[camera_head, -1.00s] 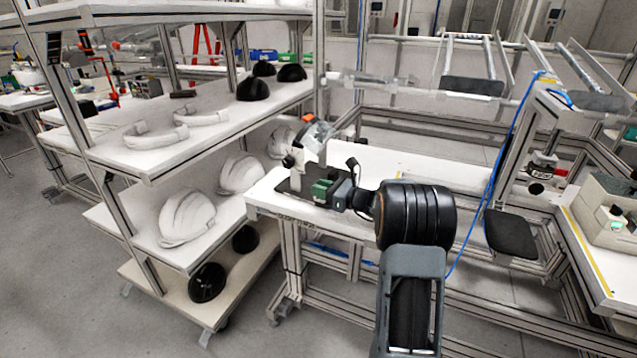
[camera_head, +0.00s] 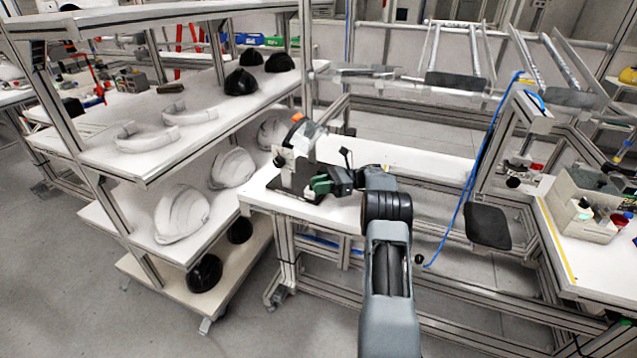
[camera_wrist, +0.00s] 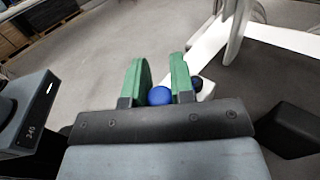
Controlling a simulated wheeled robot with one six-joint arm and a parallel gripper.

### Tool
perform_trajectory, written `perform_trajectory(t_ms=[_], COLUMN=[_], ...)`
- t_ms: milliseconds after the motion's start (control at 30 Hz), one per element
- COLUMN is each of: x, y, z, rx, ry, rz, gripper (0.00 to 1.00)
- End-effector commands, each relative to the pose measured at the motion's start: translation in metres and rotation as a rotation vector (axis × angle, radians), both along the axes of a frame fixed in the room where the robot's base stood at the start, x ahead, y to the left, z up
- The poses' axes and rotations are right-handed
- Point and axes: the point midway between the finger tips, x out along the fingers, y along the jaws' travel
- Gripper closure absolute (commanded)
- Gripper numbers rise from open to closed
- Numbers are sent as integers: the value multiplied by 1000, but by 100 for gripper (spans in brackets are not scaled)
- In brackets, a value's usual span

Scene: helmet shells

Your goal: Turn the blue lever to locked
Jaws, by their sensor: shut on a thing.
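The blue lever's round knob (camera_wrist: 160,96) shows in the wrist view between the two green fingers of my gripper (camera_wrist: 158,82). The fingers are shut on it, one on each side. In the head view my gripper (camera_head: 320,185) is at the device (camera_head: 295,170) on the white bench, by its dark base plate. The lever itself is hidden there behind the fingers, so I cannot tell its angle. A dark round knob (camera_wrist: 197,83) sits just right of the right finger in the wrist view.
A shelf rack (camera_head: 150,150) with white helmet shells (camera_head: 182,213) and black ones stands left of the bench (camera_head: 410,160). A blue cable (camera_head: 476,170) hangs to the right. A grey bin (camera_head: 590,205) stands on the right bench. The bench behind my arm is mostly clear.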

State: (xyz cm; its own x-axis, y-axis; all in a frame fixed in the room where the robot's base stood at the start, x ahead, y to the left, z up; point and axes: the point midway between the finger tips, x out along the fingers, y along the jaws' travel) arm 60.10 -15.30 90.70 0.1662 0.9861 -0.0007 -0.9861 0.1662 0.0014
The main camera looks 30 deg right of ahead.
Motion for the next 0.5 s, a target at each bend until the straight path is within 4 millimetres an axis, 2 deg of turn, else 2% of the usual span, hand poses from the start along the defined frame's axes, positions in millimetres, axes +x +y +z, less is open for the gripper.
perform_trajectory(t_ms=[500], x=[1], y=[-1], z=[1], rx=[0], ry=[-4], rz=[42], gripper=[100])
